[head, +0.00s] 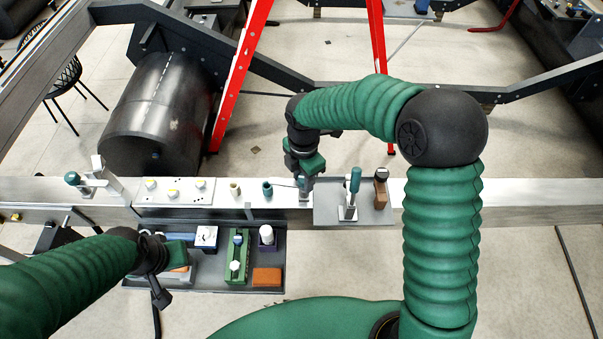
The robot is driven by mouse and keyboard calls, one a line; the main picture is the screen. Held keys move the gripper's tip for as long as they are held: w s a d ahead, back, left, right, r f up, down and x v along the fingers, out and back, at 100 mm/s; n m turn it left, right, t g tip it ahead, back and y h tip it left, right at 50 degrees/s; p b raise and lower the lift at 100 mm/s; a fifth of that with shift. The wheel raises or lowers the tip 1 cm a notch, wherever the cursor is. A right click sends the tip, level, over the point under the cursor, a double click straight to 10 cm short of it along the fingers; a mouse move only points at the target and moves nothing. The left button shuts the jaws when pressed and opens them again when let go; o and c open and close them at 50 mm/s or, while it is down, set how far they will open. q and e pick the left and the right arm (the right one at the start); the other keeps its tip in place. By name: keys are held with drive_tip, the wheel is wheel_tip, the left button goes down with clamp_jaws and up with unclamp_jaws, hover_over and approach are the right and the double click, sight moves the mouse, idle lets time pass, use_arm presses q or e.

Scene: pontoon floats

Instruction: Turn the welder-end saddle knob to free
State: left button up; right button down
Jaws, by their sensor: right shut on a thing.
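My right gripper (305,183) points down at the beam, at the left edge of a grey plate. It is shut on a small grey part (305,197) mostly hidden beneath the jaws; I cannot tell whether this is the saddle knob. A teal-handled clamp (354,182) stands upright on the plate to its right. Another teal-handled fixture (73,178) is at the beam's left end. A pale panel (205,190) with several white knobs lies between. My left gripper (167,255) hangs over the dark tray at lower left; its jaws are too obscured to read.
The steel beam (450,195) runs across the view. The dark tray (215,272) below holds a green block (238,262), an orange block (267,277) and other parts. A teal cylinder (267,189) stands left of my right gripper.

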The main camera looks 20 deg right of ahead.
use_arm(q)
drive_tip(key=shift+r+p, duration=0.45)
drive_tip(key=shift+r, duration=0.2)
use_arm(e)
drive_tip(key=shift+w+d+r+n, duration=0.15)
drive_tip(key=shift+n, duration=0.65)
use_arm(q)
drive_tip(key=shift+r, duration=0.1)
use_arm(e)
drive_tip(key=shift+w, duration=0.1)
drive_tip(key=c, duration=1.2)
unclamp_jaws()
drive_tip(key=shift+o, duration=1.2)
use_arm(q)
drive_tip(key=shift+w+d, duration=0.15)
drive_tip(key=shift+d, duration=0.2)
use_arm(e)
drive_tip(key=shift+d, duration=0.15)
use_arm(q)
drive_tip(key=b+x, duration=0.2)
drive_tip(key=s+b+x, duration=0.1)
drive_tip(key=x, duration=0.1)
drive_tip(key=shift+a+b, duration=0.1)
drive_tip(key=shift+b, duration=0.3)
use_arm(e)
wheel_tip(320, 180, up, 16)
drive_tip(key=shift+r, duration=0.2)
